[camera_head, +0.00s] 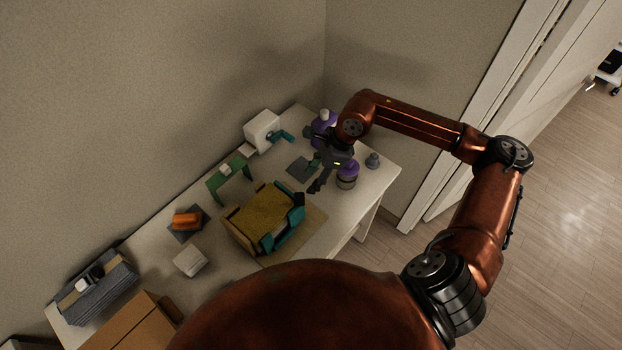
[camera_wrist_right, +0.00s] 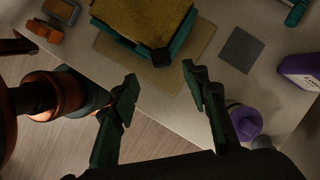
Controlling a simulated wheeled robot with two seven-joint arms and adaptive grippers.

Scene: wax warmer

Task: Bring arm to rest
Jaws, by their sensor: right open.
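My right arm (camera_head: 420,130), copper-coloured, reaches from the right side of the head view over the far right part of the table. My right gripper (camera_head: 322,170) is open and empty above the table. In the right wrist view its two fingers (camera_wrist_right: 160,92) are spread wide with nothing between them. It hangs between the box with the yellow top (camera_head: 265,215) and a purple-lidded jar (camera_head: 347,175). The jar also shows in the right wrist view (camera_wrist_right: 246,122), beside the right finger. My left gripper is not in view.
A purple bottle (camera_wrist_right: 300,70) stands at the table's far right. A dark square mat (camera_head: 302,170), a green stand (camera_head: 229,177), a white dispenser (camera_head: 262,131), an orange item (camera_head: 187,220), a cardboard box (camera_head: 130,325) and folded grey cloths (camera_head: 102,292) crowd the table (camera_head: 330,232). Walls close off the back.

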